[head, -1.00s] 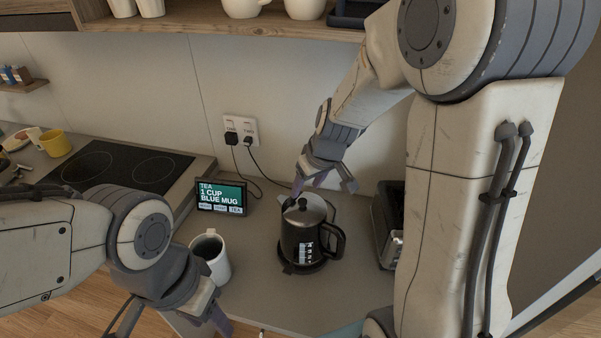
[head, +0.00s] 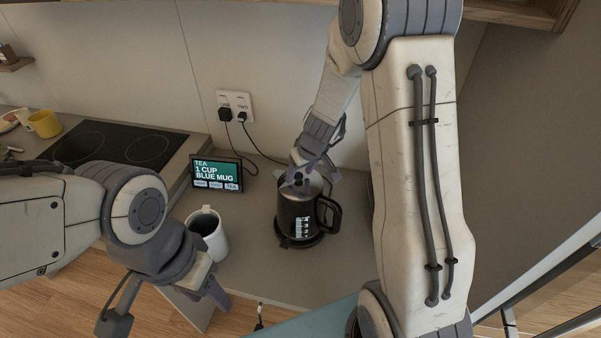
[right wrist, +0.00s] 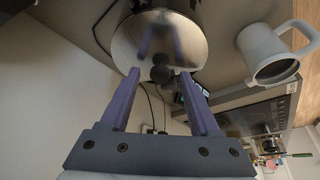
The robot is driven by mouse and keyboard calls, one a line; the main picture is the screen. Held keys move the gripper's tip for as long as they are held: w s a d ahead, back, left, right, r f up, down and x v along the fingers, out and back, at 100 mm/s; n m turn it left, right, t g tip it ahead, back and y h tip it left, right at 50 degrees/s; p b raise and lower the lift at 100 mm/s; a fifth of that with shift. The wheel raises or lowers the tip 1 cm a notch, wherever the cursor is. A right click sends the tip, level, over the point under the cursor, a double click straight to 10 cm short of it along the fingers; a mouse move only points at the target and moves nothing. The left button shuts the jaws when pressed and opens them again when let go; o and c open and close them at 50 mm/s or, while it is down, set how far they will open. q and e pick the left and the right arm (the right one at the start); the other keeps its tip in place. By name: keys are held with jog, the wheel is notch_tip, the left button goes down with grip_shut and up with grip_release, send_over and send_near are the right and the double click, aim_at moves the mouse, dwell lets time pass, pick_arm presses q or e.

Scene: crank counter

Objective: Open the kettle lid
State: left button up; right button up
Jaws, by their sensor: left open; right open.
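The kettle (head: 291,218) is dark with a black handle (head: 331,214) on its right side, and it stands upright on a round base on the counter. Its shiny metal lid (right wrist: 185,38) is closed and has a dark knob (right wrist: 160,74). My right gripper (head: 303,184) is over the lid. In the right wrist view, my right gripper's open purple fingers (right wrist: 159,76) stand on either side of the knob, with gaps visible. My left gripper (head: 207,295) is open and empty at the counter's front edge, in front of the mug.
A white mug (head: 214,244) stands left of the kettle; it also shows in the right wrist view (right wrist: 262,48). A display (head: 217,172) reading "TEA 1 CUP BLUE MUG" stands behind it. A wall socket (head: 235,105) with cables is behind the kettle. A black cooktop (head: 120,143) lies left.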

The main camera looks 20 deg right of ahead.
grip_shut()
dwell(1.4)
